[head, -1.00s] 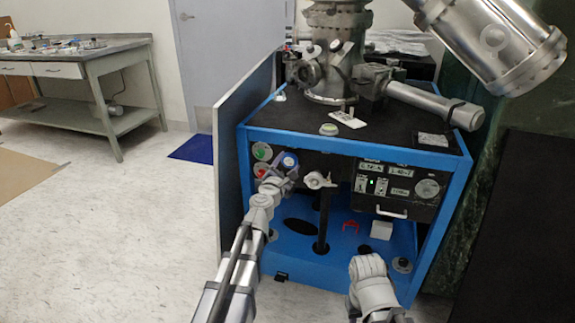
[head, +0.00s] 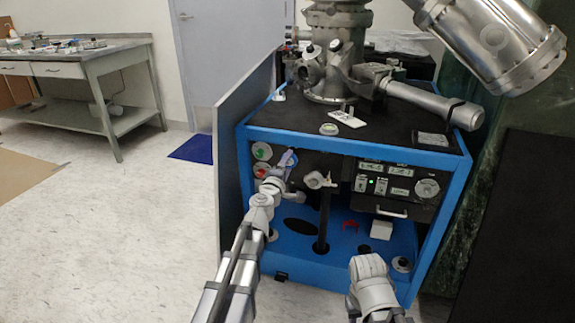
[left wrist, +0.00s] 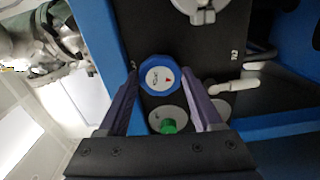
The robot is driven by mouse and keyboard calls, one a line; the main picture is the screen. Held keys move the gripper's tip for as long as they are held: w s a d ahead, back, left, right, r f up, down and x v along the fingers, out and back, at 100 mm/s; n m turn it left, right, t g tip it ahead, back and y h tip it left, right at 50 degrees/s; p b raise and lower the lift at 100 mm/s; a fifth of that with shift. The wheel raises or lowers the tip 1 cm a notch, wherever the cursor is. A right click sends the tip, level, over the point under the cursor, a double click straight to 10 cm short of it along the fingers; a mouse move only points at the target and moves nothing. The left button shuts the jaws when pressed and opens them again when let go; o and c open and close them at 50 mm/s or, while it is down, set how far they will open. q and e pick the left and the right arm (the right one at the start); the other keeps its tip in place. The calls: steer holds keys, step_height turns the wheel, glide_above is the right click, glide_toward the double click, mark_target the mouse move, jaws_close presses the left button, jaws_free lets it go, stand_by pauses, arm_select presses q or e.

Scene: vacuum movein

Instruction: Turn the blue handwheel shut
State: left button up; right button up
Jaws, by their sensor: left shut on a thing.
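The blue handwheel (head: 288,159) is at the upper left of the cabinet's dark front panel, partly hidden by my gripper in the head view. In the left wrist view the blue handwheel (left wrist: 161,68) has a white face with a small red mark and lettering too small to read. My left gripper (head: 287,168) is shut on it. In the left wrist view the left gripper (left wrist: 163,98) has one finger on each side of the wheel. My right gripper (head: 370,272) is low in front of the cabinet, apart from the wheel; its fingers cannot be made out.
A green knob (head: 261,151) and a red knob (head: 261,173) sit left of the handwheel. A pale valve fitting (head: 318,180) is close on its right. The blue-framed cabinet (head: 345,143) carries metal vacuum parts on top. A grey side panel (head: 240,140) stands at its left.

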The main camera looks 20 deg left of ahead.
arm_select(q)
steer(key=m, duration=0.4)
steer(key=shift+m, duration=0.3)
steer(key=m, duration=0.3)
steer(key=shift+m, duration=0.4)
steer(key=m, duration=0.4)
steer(key=shift+f, duration=0.1)
steer(key=shift+a+m, duration=0.1)
steer(key=shift+m, duration=9.7)
steer(key=o, duration=1.4)
